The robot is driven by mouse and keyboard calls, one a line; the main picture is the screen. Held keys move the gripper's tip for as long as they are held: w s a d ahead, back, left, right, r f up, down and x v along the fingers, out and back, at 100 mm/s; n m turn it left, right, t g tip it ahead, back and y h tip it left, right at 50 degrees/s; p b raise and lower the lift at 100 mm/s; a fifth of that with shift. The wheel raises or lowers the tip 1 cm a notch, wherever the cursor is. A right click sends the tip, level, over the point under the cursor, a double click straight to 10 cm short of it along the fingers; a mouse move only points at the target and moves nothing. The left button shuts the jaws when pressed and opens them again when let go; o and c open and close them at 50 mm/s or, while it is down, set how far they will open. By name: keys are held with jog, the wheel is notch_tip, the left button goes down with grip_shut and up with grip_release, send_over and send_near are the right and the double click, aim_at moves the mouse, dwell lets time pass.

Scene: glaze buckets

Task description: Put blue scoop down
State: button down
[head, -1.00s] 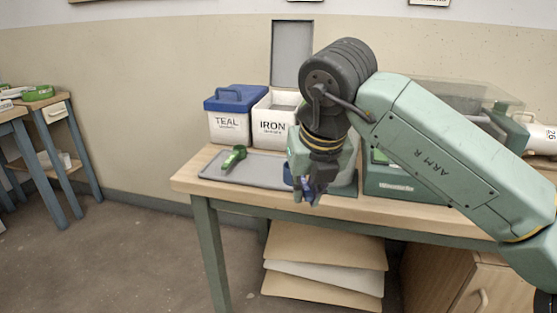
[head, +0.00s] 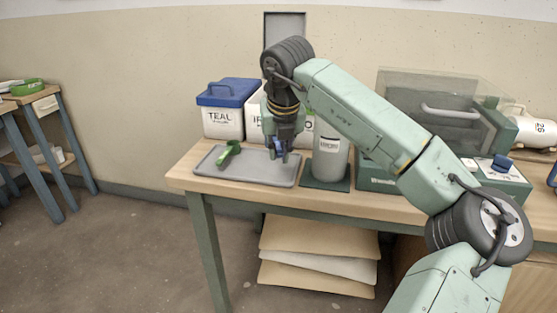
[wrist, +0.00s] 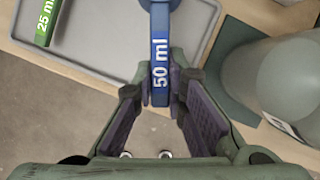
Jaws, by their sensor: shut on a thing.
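The blue scoop (wrist: 160,60), marked 50 ml, is held by its handle between the fingers of my gripper (wrist: 158,105) in the wrist view. In the head view my gripper (head: 282,158) is over the right part of the grey tray (head: 262,181), with a little of the blue scoop (head: 279,144) showing. I cannot tell whether the scoop touches the tray. The scoop's bowl is cut off at the top of the wrist view. A green scoop (head: 229,154), marked 25 ml in the wrist view (wrist: 45,20), lies on the tray's left part.
A teal-glaze bucket (head: 222,122) with a blue lid and an open iron bucket (head: 255,122) stand behind the tray. A grey cylindrical container (head: 330,160) on a dark green mat stands close to the right. The table's front edge (head: 240,203) is near.

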aim_at(278, 173)
jog(key=shift+a+f, duration=0.1)
jog(key=shift+f, duration=1.65)
jog(key=shift+f, duration=0.2)
jog(key=c, duration=1.6)
grip_release()
jog(key=shift+c, duration=0.2)
jog(key=shift+r, duration=0.1)
